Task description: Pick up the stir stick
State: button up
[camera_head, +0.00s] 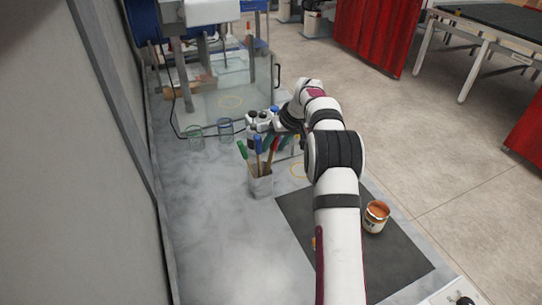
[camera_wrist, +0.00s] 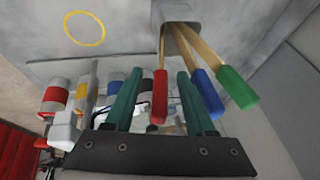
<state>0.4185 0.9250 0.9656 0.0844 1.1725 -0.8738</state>
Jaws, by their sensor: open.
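Stir sticks with wooden shafts and coloured handles stand in a grey holder (camera_head: 261,186). In the wrist view the holder (camera_wrist: 175,12) is at the top. A red-handled stick (camera_wrist: 160,97) lies between my gripper's (camera_wrist: 157,82) two teal fingers in that picture, apparently not clamped. My gripper is open. In the head view it is beside the handles, partly hidden by my arm. I cannot tell which stick the task means.
Bottles with coloured caps (camera_head: 262,120) stand just behind the holder. Two glass beakers (camera_head: 226,128) stand farther left. A clear-walled enclosure (camera_head: 238,90) is at the back. An open paint can (camera_head: 376,218) is on a dark mat (camera_head: 404,262) at right. The left worktop is clear.

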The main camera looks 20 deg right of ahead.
jog(key=shift+w+f, duration=0.15)
jog(key=shift+f, duration=0.25)
grip_shut()
